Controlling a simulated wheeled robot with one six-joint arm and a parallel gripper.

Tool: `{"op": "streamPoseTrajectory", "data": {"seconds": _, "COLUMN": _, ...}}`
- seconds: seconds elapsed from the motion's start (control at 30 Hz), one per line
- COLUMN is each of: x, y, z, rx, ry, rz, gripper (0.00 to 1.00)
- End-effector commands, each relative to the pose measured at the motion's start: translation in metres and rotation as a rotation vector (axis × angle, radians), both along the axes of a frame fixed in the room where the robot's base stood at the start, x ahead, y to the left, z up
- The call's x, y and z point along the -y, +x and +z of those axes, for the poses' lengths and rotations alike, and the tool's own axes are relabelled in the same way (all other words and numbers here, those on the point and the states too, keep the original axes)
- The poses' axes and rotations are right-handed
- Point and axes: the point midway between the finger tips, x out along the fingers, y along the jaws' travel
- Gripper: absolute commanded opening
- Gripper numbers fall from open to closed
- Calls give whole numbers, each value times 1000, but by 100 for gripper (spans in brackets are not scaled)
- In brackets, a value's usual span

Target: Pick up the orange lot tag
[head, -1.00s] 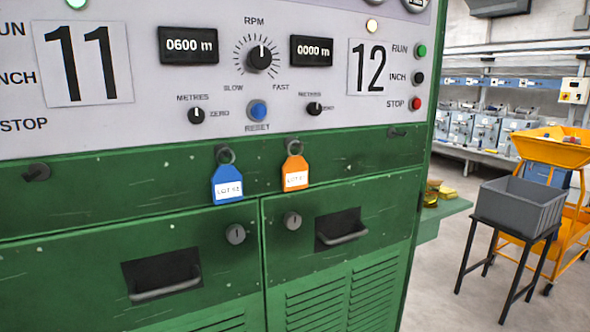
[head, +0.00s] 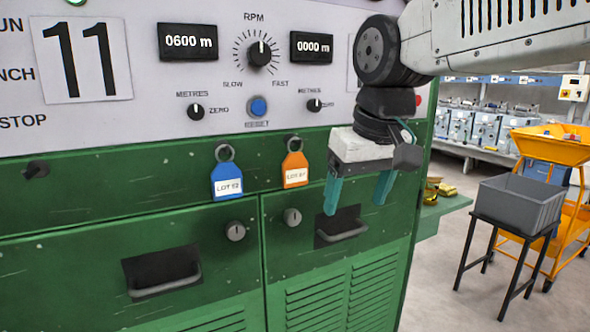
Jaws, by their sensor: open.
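The orange lot tag (head: 295,169) hangs from a hook on the green front of the machine, below the control panel. It has a white label. A blue lot tag (head: 227,181) with a white label reading LOT 12 hangs on a hook to its left. My gripper (head: 355,202) is open and empty, with its two teal fingers pointing down. It is to the right of the orange tag, apart from it in the picture, with its fingertips lower than the tag. My arm covers the number 12 plate and the buttons beside it.
Two cabinet doors with recessed handles (head: 163,272) and round locks (head: 235,231) are below the tags. Another hook (head: 37,169) is empty at the left. A grey bin (head: 520,202) stands on a black stand at the right, before an orange trolley (head: 553,147).

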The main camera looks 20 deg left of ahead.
Motion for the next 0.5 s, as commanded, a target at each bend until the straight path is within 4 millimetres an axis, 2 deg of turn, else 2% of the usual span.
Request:
{"op": "streamPoseTrajectory", "data": {"seconds": 0.03, "x": -40, "y": 5, "z": 13, "rx": 28, "ry": 29, "rz": 46, "gripper": 73}}
{"op": "streamPoseTrajectory", "data": {"seconds": 0.1, "x": -75, "y": 12, "z": 35, "rx": 69, "ry": 73, "rz": 80, "gripper": 73}}
{"op": "streamPoseTrajectory", "data": {"seconds": 0.13, "x": -85, "y": 16, "z": 43, "rx": 85, "ry": 91, "rz": 88, "gripper": 73}}
{"op": "streamPoseTrajectory", "data": {"seconds": 0.2, "x": -98, "y": 25, "z": 63, "rx": 119, "ry": 127, "rz": 90, "gripper": 73}}
{"op": "streamPoseTrajectory", "data": {"seconds": 0.3, "x": -103, "y": 31, "z": 86, "rx": 156, "ry": 168, "rz": 88, "gripper": 73}}
{"op": "streamPoseTrajectory", "data": {"seconds": 0.37, "x": -105, "y": 33, "z": 87, "rx": 163, "ry": 175, "rz": 88, "gripper": 73}}
{"op": "streamPoseTrajectory", "data": {"seconds": 0.5, "x": -110, "y": 39, "z": 73, "rx": 165, "ry": 176, "rz": 88, "gripper": 73}}
